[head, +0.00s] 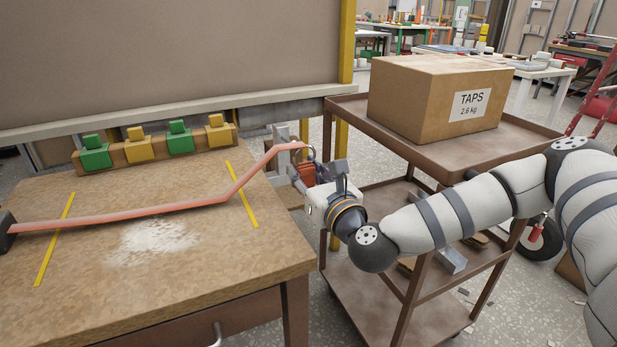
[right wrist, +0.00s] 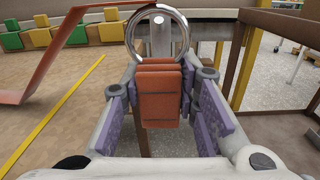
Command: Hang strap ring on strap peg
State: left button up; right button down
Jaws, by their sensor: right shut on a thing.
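An orange-red strap (head: 120,215) runs across the workbench from a dark anchor (head: 5,230) at the left, and its right part rises off the bench top. My right gripper (head: 312,180) is shut on the strap's orange-red end tab (right wrist: 158,95), just beyond the bench's right edge. The metal strap ring (right wrist: 133,38) stands upright above the tab; it also shows in the head view (head: 311,152). A grey metal bracket (head: 281,134), likely bearing the peg, is beside the ring. A grey post (right wrist: 161,38) shows through the ring; I cannot tell whether it passes through. My left gripper is out of view.
Green and yellow clips (head: 137,145) sit on a wooden block (head: 158,150) at the bench's back. Yellow lines (head: 242,195) and white powder (head: 150,240) mark the bench top. A brown cart (head: 470,155) with a cardboard box (head: 420,100) stands at the right.

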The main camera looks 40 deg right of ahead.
aim_at(284, 154)
jog(key=shift+f+b+x, duration=0.15)
jog(key=shift+b+x, duration=0.15)
jog(key=shift+x, duration=1.35)
jog(key=shift+f+b+x, duration=0.1)
jog(key=shift+b+x, duration=0.2)
jog(key=shift+x, duration=1.4)
jog(key=shift+w+d+f+b, duration=0.15)
jog(key=shift+w+f+b, duration=0.3)
jog(key=shift+w+b, duration=0.1)
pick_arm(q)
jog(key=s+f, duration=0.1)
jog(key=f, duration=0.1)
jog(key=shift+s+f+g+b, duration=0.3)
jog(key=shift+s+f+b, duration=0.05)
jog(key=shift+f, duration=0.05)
pick_arm(e)
jog(key=shift+w, duration=0.15)
jog(key=c, duration=1.2)
grip_release()
